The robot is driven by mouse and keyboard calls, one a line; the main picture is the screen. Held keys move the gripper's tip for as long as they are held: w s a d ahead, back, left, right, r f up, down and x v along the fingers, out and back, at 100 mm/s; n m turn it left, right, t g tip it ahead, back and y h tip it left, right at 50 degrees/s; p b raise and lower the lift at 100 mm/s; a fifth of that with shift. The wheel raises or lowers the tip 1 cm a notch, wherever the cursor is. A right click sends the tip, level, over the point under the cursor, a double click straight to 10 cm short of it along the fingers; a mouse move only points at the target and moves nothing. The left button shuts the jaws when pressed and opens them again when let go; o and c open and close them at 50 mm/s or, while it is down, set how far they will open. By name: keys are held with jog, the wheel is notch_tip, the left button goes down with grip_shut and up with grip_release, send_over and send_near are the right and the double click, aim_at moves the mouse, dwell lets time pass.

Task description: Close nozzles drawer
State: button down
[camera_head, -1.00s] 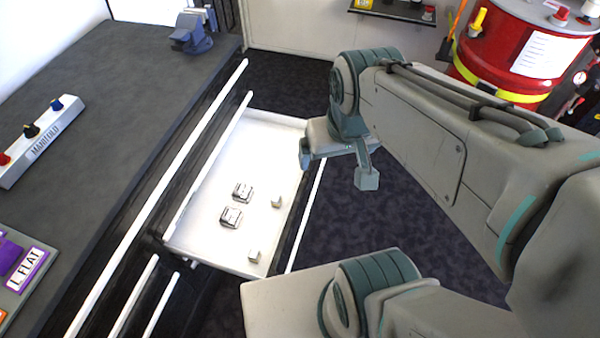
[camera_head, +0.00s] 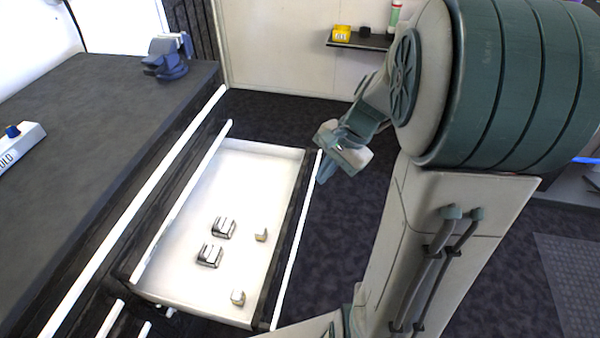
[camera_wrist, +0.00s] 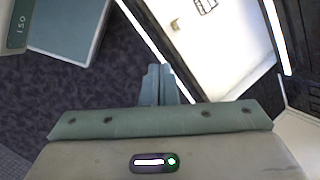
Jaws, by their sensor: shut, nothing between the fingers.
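A white drawer (camera_head: 190,215) is pulled out from the dark workbench on the left in the head view. Several small metal pieces lie in it, such as a silver fitting (camera_head: 223,228). A white handle bar (camera_head: 298,240) runs along its outer front on the right. My gripper (camera_head: 322,180) is shut and empty, just outside the drawer front near its far end; whether it touches the bar I cannot tell. In the wrist view my shut fingers (camera_wrist: 160,80) point towards the floor, with the drawer interior (camera_wrist: 205,45) above right and the white bar beside them.
The workbench top (camera_head: 90,110) carries a blue vise (camera_head: 167,57) and a white manifold block (camera_head: 18,143). A wall shelf (camera_head: 360,40) with small items is at the back. Carpeted floor lies open right of the drawer. Other drawer bars show at lower left.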

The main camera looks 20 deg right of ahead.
jog(key=w+d+f+m+t+y+b, duration=0.1)
jog(key=w+d+f+m+b, duration=0.3)
jog(key=f, duration=0.3)
jog(key=w+d+f+m+t+y+b, duration=0.1)
jog(key=d+f+m+b, duration=0.1)
jog(key=d+f+m, duration=0.45)
jog(key=w+d+f+m+t+y+b, duration=0.1)
jog(key=w+d+f+m+b, duration=0.15)
jog(key=f, duration=0.65)
jog(key=w+a+f+n+b, duration=0.1)
jog(key=w+a+f+b, duration=0.1)
jog(key=w+a+f, duration=0.3)
jog(key=a+f, duration=0.1)
jog(key=a, duration=0.2)
jog(key=shift+w+a, duration=0.35)
jog(key=shift+w, duration=0.05)
